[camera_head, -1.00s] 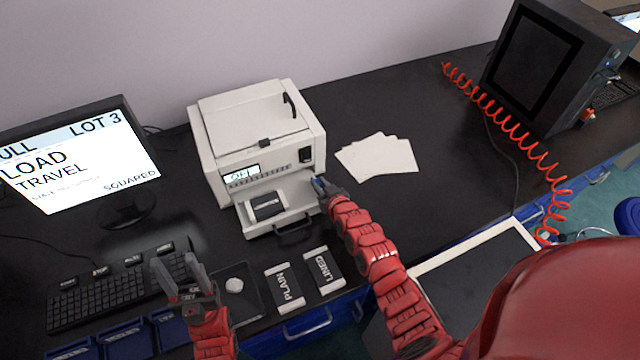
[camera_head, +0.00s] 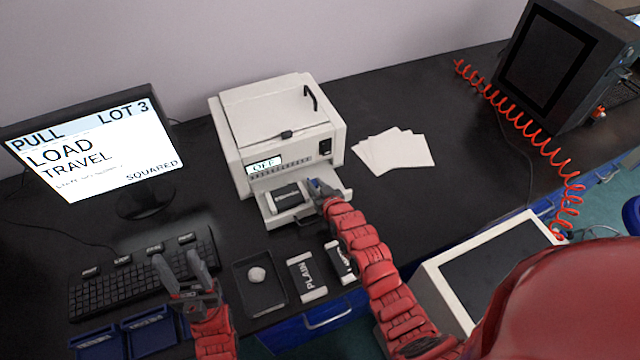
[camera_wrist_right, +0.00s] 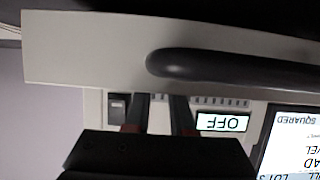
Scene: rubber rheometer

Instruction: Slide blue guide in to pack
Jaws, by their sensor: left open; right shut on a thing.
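The pack (camera_head: 287,197), a dark block with pale ends and a label, lies on the pulled-out tray (camera_head: 270,216) at the front of the white machine. The blue guide (camera_head: 315,185) shows as a small blue patch at my right gripper (camera_head: 316,190), which is shut on it. The guide is at the pack's right end. I cannot tell whether they touch. The gripper hides most of the guide. In the right wrist view my right gripper's fingers (camera_wrist_right: 160,112) show in front of the machine, and the guide is not clear. My left gripper (camera_head: 176,262) is open and empty above the desk.
The machine (camera_head: 280,115) has a small screen reading OFF. A monitor (camera_head: 95,150) and keyboard (camera_head: 140,275) stand left. A dark dish (camera_head: 260,290), a PLAIN block (camera_head: 306,277) and another block (camera_head: 340,262) lie in front. White sheets (camera_head: 395,150) lie right.

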